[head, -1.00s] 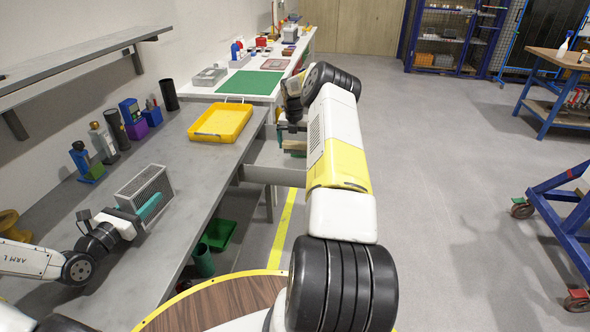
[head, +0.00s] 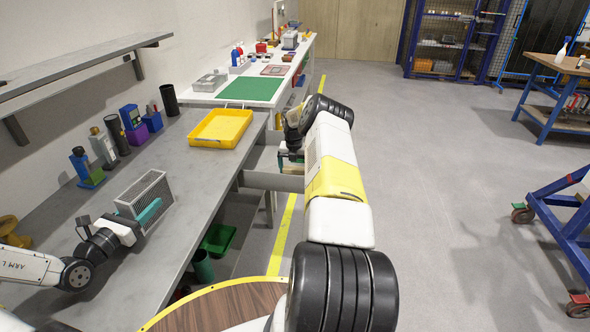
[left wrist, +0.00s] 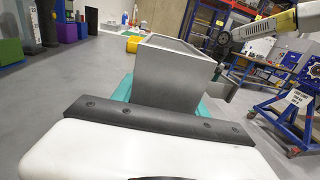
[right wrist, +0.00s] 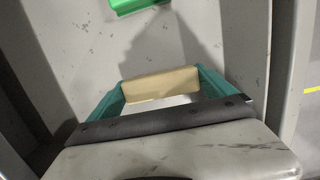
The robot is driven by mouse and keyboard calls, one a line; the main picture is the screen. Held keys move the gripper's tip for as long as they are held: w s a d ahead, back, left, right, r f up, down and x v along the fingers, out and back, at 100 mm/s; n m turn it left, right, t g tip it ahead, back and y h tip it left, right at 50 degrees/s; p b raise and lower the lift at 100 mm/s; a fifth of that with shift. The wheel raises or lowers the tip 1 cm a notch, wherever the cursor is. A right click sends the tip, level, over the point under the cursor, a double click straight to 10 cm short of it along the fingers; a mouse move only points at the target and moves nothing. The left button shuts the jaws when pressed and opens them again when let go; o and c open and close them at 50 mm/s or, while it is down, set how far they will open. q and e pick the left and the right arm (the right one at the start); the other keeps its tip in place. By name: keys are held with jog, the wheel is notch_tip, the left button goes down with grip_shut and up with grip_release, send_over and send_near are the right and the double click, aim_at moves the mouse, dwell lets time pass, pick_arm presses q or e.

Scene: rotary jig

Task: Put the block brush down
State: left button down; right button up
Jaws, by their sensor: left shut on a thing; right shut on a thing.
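The block brush (right wrist: 160,84), a pale wooden block, is between the teal fingers of my right gripper (right wrist: 163,95) in the right wrist view. In the head view my right gripper (head: 291,157) is low at the open grey drawer (head: 275,181) beside the bench. The brush's underside is hidden, so I cannot tell whether it touches anything. My left gripper (head: 150,213) is shut on a grey mesh box (head: 148,190) over the bench; the box also shows in the left wrist view (left wrist: 170,75).
The grey bench (head: 190,185) carries a yellow tray (head: 220,128) and several bottles and holders along the wall. A bright green thing (right wrist: 135,5) shows ahead of the brush. Grey walls flank my right gripper. A green bin (head: 218,238) is below the bench.

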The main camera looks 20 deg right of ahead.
jog(key=o, duration=1.1)
jog(key=s+a+r+m, duration=0.1)
jog(key=a+r, duration=0.2)
jog(key=r, duration=0.6)
jog(key=s+a+r+m+t, duration=0.1)
jog(key=s+a+r+m, duration=0.15)
jog(key=r, duration=0.55)
jog(key=s+a+r+m, duration=0.1)
jog(key=a+r, duration=0.2)
jog(key=r, duration=0.6)
jog(key=s+a+r+m+t, duration=0.1)
jog(key=s+a+r+m, duration=0.75)
jog(key=s+r, duration=0.45)
jog(key=s+a+r+m+t+y, duration=0.1)
jog(key=s+a+m, duration=0.2)
jog(key=s, duration=0.6)
jog(key=s+a+m+t+y, duration=0.1)
jog(key=s+a+m, duration=0.2)
jog(key=s+m, duration=0.4)
jog(key=s+a+r+m+y, duration=0.1)
jog(key=s+a+m, duration=0.2)
jog(key=s, duration=0.8)
jog(key=shift+a+r+m+t, duration=0.25)
jog(key=shift+r+m+t, duration=0.15)
jog(key=shift+m, duration=0.9)
